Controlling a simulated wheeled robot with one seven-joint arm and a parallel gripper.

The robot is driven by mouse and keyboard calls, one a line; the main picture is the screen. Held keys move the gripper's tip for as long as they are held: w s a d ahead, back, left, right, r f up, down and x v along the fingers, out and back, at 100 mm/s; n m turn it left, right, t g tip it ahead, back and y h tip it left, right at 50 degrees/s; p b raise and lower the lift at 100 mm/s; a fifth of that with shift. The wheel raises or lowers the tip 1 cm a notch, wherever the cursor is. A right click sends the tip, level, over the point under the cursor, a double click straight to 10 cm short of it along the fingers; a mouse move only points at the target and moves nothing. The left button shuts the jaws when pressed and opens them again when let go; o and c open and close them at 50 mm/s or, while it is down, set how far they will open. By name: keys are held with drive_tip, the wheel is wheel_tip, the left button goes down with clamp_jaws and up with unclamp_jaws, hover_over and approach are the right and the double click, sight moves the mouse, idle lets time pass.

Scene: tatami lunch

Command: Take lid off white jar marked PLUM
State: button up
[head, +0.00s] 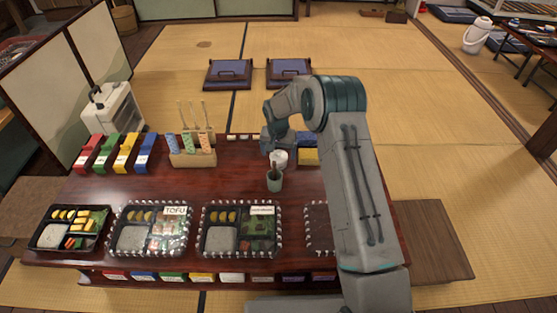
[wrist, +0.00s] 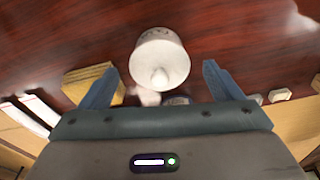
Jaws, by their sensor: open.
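The white jar (head: 279,158) stands on the dark red table, near its far edge, with my gripper (head: 278,140) just above it. In the wrist view the jar (wrist: 158,62) shows from above, with faint dark lettering on its side that I cannot read. Its white lid (wrist: 160,76) is on top, with a round knob. My gripper (wrist: 160,88) is open, with one blue finger on each side of the lid and a gap to each.
Lunch boxes (head: 239,231) line the table's front. Small white pieces (wrist: 280,95) lie beside one finger.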

drive_tip(key=c, duration=1.1)
drive_tip(key=shift+o, duration=0.2)
